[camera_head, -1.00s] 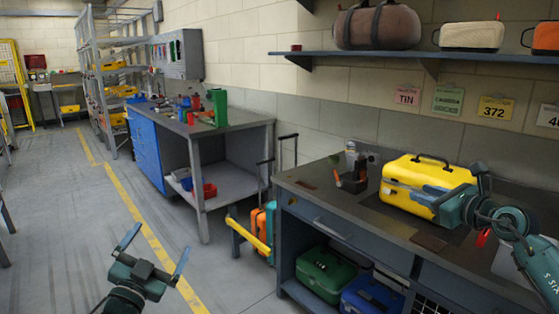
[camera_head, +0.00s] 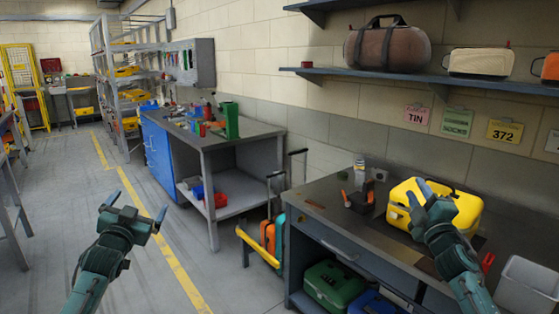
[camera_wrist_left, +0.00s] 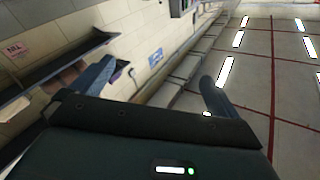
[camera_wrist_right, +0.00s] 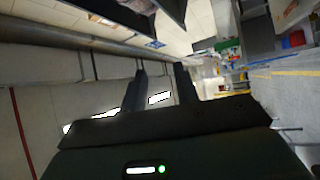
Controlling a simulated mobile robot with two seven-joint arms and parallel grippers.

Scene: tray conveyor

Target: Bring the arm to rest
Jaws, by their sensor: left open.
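My left gripper (camera_head: 135,208) is raised over the floor at the lower left in the head view. Its fingers are wide apart and nothing is between them; in the left wrist view (camera_wrist_left: 155,85) they also stand apart and empty. My right gripper (camera_head: 419,193) points upward in front of the yellow case (camera_head: 465,208) and hides part of it. In the right wrist view (camera_wrist_right: 160,82) its fingers are a smaller gap apart with nothing between. The yellow case sits upright on the workbench (camera_head: 325,205) by the wall.
Green (camera_head: 338,285) and blue cases sit under the workbench. A grey bin (camera_head: 525,285) is at the lower right. A shelf (camera_head: 440,83) with bags runs above. A second bench (camera_head: 240,140) stands farther back. The floor on the left is open.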

